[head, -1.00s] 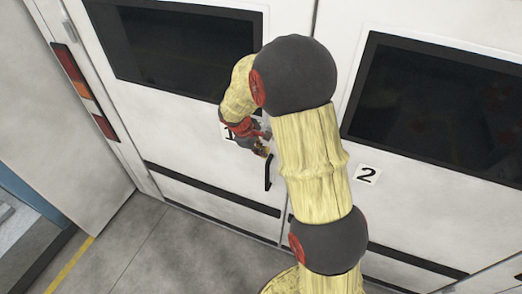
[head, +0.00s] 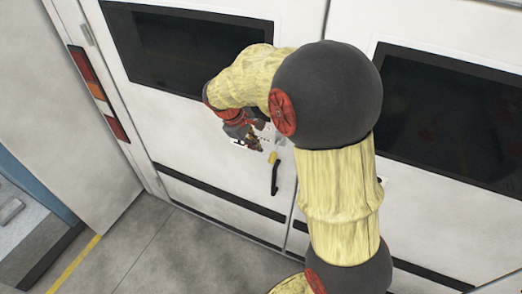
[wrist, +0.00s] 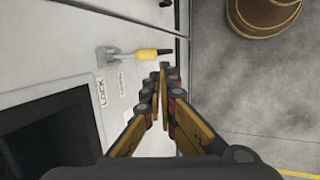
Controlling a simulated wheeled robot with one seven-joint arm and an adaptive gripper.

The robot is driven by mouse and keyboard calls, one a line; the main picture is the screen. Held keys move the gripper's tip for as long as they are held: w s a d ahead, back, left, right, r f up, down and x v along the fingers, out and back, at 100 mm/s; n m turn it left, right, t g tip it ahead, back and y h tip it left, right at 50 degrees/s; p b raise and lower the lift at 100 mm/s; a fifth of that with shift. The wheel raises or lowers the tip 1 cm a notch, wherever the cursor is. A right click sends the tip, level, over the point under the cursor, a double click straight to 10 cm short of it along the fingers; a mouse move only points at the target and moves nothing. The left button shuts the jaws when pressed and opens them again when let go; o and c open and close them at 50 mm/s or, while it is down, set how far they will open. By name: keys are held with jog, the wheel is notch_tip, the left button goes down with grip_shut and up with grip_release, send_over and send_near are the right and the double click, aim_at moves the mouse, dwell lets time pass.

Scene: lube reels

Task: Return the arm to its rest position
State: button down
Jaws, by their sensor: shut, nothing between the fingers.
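My arm shows in the head view as pale yellow links with dark grey joints, bent in front of white doors. My gripper (head: 254,143) is in front of the left door, partly turned away. In the wrist view my gripper (wrist: 163,72) has its fingers together with nothing between them. The yellow-tipped door handle (head: 273,172) is just below and right of it in the head view, apart from the fingers. The handle (wrist: 143,54) also shows in the wrist view, on the door near the "LOCK" label.
The left white door (head: 180,130) has a dark window (head: 190,50). The right door has another dark window (head: 450,115). Red and orange lights (head: 90,80) line the left edge. Open grey floor (head: 140,240) lies below, with a yellow line (head: 75,262).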

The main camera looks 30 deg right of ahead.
jog(key=shift+a+r, duration=0.2)
jog(key=shift+r, duration=0.25)
jog(key=s+a+f+m+t+y+b, duration=0.1)
jog(key=s+a+f+m+b, duration=0.1)
jog(key=s+b, duration=0.5)
jog(key=s+a+f+m+t+y+b, duration=0.2)
jog(key=s+a+f+b, duration=0.2)
jog(key=s+b, duration=0.4)
jog(key=s+a+f+m+t+y+b, duration=0.1)
jog(key=s+a+f+m+t+b, duration=0.1)
jog(key=s+b, duration=0.5)
jog(key=s+a+f+m, duration=0.1)
jog(key=s+f, duration=0.1)
jog(key=s, duration=0.2)
jog(key=shift+s+a+f+y+b, duration=0.2)
jog(key=shift+s+f+y+b, duration=0.1)
jog(key=shift+f+b, duration=0.1)
jog(key=c, duration=2.6)
grip_release()
jog(key=shift+r, duration=0.1)
